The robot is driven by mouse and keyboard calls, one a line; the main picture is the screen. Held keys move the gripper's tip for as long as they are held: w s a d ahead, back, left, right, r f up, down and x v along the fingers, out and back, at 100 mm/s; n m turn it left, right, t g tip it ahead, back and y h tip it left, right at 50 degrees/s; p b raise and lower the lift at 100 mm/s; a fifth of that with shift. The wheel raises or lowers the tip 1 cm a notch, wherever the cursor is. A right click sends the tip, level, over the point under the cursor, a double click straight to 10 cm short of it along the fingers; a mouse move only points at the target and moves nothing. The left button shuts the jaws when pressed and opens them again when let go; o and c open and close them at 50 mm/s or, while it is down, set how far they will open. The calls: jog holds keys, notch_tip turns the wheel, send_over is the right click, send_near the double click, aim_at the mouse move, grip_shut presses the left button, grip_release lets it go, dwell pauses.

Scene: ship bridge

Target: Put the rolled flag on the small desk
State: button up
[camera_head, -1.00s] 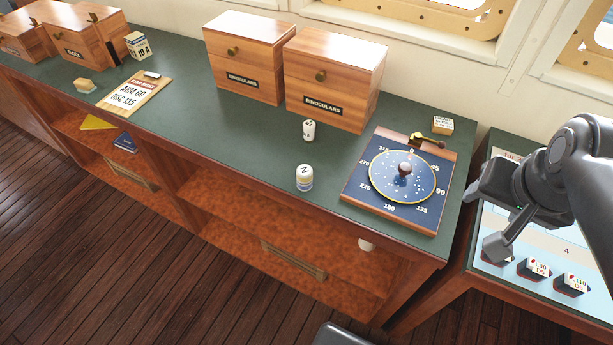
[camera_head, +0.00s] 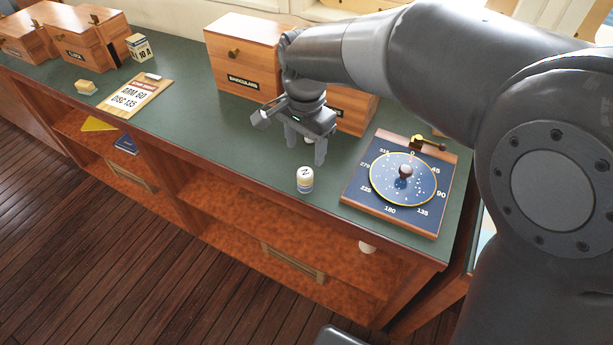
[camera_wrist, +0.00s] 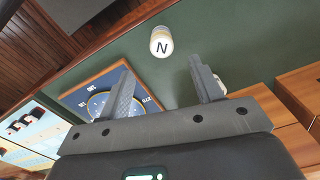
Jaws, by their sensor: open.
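A small white roll marked N, with a blue and yellow band (camera_head: 305,180), stands upright on the green counter; it also shows in the wrist view (camera_wrist: 161,42). A second white roll (camera_head: 308,140) is mostly hidden by my gripper; in the wrist view a bit of it (camera_wrist: 220,86) shows behind the right finger. My gripper (camera_head: 305,150) is open above the counter, its fingers pointing down around or just in front of the second roll; I cannot tell which. The smaller desk with a chart (camera_wrist: 20,155) shows at the wrist view's lower left and is nearly all hidden by my arm in the head view.
A dial board (camera_head: 403,180) lies right of the N roll, its knob upright. Wooden binoculars boxes (camera_head: 243,55) stand behind my gripper. A clipboard (camera_head: 133,95) and a sponge-like block (camera_head: 86,87) lie left. Dark blocks (camera_wrist: 25,122) sit on the chart.

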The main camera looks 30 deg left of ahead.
aim_at(305, 173)
jog(key=shift+s+a+f, duration=0.15)
jog(key=shift+a+f, duration=0.15)
jog(key=shift+f, duration=0.15)
notch_tip(305, 173, down, 4)
jog(key=shift+r, duration=0.1)
jog(key=f, duration=0.6)
jog(key=shift+w+d+f, duration=0.2)
jog(key=shift+f, duration=0.05)
jog(key=c, duration=1.1)
jog(key=shift+r, duration=0.1)
jog(key=shift+c, duration=0.2)
